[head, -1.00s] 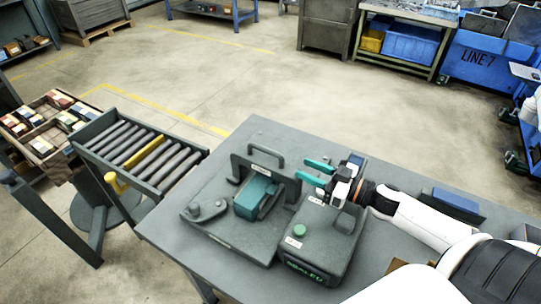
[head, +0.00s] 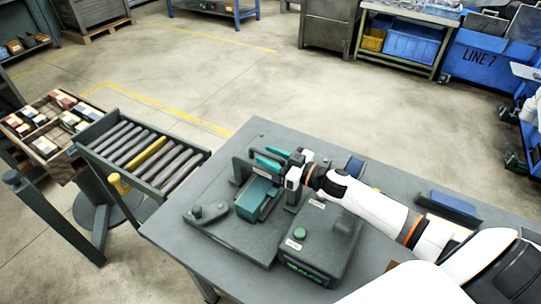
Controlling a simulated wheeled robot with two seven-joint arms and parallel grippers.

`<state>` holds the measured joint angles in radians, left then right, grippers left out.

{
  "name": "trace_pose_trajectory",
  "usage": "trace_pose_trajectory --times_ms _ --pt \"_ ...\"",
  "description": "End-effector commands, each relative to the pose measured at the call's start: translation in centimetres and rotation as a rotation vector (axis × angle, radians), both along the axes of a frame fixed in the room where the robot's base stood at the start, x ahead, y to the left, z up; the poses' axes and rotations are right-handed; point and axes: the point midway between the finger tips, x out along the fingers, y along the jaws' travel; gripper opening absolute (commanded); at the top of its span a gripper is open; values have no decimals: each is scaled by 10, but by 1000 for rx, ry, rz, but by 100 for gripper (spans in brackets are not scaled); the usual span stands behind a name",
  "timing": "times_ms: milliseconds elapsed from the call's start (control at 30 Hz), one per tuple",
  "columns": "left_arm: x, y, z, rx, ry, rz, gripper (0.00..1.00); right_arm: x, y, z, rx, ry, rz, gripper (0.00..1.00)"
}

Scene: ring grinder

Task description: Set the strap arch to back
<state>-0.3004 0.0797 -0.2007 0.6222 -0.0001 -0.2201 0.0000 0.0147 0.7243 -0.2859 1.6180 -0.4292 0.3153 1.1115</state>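The strap arch (head: 240,168) is a dark grey bridge with a pale label, standing across the grinder's base plate behind a teal block (head: 252,202). My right gripper (head: 270,159) reaches in from the right. Its teal fingers lie along the arch's top bar, where the arch's handle stands, and largely cover that handle. Whether they touch or grip it cannot be told. The right end of the arch is partly hidden by my gripper. My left gripper is out of view.
A grey control box (head: 318,245) with a green button stands right of the base plate. A blue block in a holder (head: 452,203) lies farther right on the table. A roller conveyor (head: 140,150) stands left of the table. The table's left strip is clear.

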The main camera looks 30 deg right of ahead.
Motion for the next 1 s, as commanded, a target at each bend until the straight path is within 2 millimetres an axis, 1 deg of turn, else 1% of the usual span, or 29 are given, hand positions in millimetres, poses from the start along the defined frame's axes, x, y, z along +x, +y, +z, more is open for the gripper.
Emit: trace_pose_trajectory --times_ms 200,233,400,433,467,667,767,867,967,1000 --pt "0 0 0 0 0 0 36 0 0 -1 -1 1 0 36" --pt "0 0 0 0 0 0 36 0 0 -1 -1 1 0 35" --pt "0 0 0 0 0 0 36 0 0 -1 0 0 0 7" --pt "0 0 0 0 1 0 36 0 0 -1 0 0 0 2" --pt "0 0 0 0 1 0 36 0 0 0 0 0 0 0" --pt "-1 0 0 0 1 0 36 0 0 0 0 0 0 0" --pt "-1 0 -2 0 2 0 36 2 -3 -1 -1 -1 0 0" --pt "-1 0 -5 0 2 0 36 8 -12 -1 -3 -2 -1 0" --pt "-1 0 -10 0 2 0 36 17 -29 -1 -5 -3 -2 0" --pt "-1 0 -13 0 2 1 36 22 -38 -2 -6 -2 -3 0"
